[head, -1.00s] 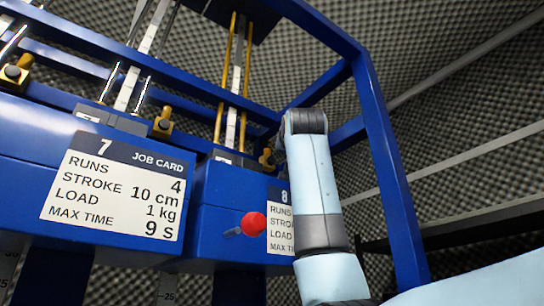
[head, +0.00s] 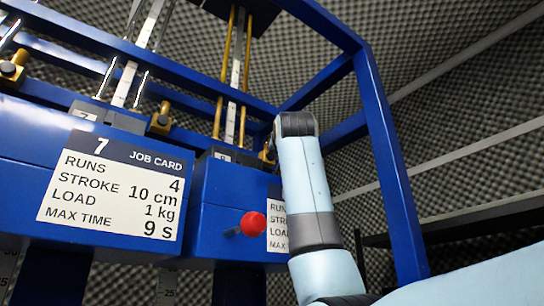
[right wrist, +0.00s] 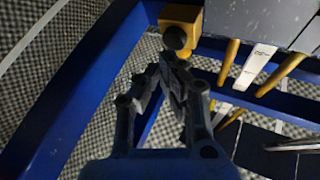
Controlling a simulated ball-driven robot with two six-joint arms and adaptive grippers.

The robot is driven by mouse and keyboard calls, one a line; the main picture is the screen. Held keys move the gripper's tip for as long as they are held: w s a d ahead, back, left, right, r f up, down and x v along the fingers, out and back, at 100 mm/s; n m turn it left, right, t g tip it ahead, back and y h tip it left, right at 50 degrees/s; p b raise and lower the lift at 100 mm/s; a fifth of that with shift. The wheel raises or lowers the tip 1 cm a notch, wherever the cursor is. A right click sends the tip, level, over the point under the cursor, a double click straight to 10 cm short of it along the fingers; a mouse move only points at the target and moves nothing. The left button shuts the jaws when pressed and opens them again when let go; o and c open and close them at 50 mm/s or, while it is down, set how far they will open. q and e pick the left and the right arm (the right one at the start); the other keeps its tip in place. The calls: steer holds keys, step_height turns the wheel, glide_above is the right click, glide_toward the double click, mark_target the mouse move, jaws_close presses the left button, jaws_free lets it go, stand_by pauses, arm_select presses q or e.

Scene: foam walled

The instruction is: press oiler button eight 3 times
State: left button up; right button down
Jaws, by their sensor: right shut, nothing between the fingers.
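The oiler button of station eight is a dark round knob (right wrist: 175,38) on a brass block (right wrist: 182,18), at the top middle of the right wrist view. My right gripper (right wrist: 171,62) is shut and empty, with its fingertips at the lower edge of the knob. I cannot tell whether they touch it. In the head view the brass block (head: 267,153) shows only partly beside my right arm, and the right gripper is hidden behind that arm. My left gripper is not in view.
A similar brass oiler (head: 160,121) stands above the card of station seven (head: 110,190). A red ball knob (head: 253,224) sticks out before the partly covered station eight card (head: 277,226). A blue frame post (head: 390,170) stands right of my arm.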

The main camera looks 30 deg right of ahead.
steer(key=shift+w, duration=0.15)
stand_by(0.7)
steer(key=shift+w, duration=0.3)
steer(key=shift+w+a+p, duration=0.1)
steer(key=shift+w+p, duration=0.25)
steer(key=shift+w, duration=0.1)
stand_by(0.6)
steer(key=shift+s, duration=0.15)
stand_by(0.3)
steer(key=shift+s+b, duration=0.45)
steer(key=shift+s, duration=0.3)
steer(key=shift+s+d+b, duration=0.15)
steer(key=shift+s+b, duration=0.4)
steer(key=shift+s, duration=0.7)
steer(key=shift+s+d+b, duration=0.15)
steer(key=shift+s+b, duration=0.4)
steer(key=shift+s, duration=0.65)
